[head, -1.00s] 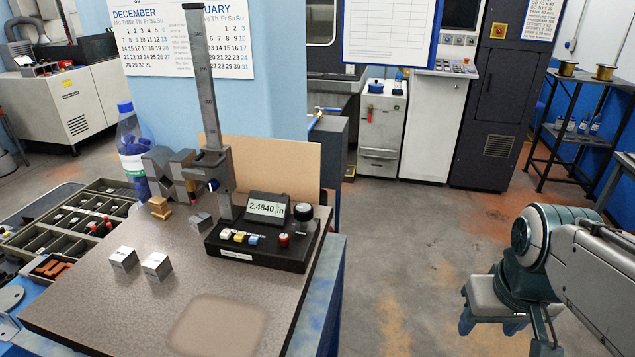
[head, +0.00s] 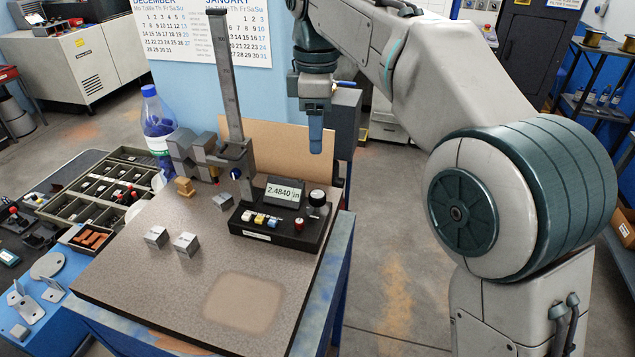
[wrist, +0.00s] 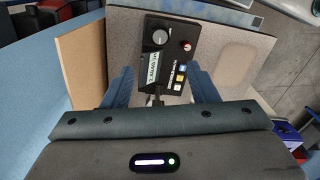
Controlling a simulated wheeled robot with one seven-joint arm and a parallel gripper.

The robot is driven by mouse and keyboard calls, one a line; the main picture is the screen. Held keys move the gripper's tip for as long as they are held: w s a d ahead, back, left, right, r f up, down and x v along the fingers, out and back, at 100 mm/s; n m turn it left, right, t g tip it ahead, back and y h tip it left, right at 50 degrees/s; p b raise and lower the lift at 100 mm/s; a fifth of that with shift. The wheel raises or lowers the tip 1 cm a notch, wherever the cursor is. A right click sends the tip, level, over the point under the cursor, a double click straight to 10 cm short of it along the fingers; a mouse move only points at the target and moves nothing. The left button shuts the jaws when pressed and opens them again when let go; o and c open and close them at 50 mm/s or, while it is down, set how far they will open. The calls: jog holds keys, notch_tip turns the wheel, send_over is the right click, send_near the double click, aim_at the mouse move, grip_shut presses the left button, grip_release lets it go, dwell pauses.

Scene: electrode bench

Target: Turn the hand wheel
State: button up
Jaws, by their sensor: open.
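The hand wheel (head: 317,198) is a dark knob with a light top at the right end of the height gauge's black base (head: 278,226). It also shows in the wrist view (wrist: 160,37), beyond my fingertips. The gauge display (head: 285,191) reads 2.4840 in. My gripper (head: 315,145) is above and behind the base in the head view, pointing down. In the wrist view, my gripper (wrist: 162,80) has its two blue fingers wide apart and nothing between them in its grasp. It is apart from the hand wheel.
The gauge column (head: 226,80) rises left of my gripper. A tan board (head: 258,135) stands behind the base. Two metal blocks (head: 186,243) and a bottle (head: 158,130) are on the left. The front of the granite plate (head: 180,290) is clear.

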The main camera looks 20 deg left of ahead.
aim_at(317, 194)
notch_tip(317, 194, down, 14)
jog(key=shift+s+r, duration=0.1)
jog(key=shift+r, duration=0.05)
dwell(0.3)
jog(key=c, duration=1)
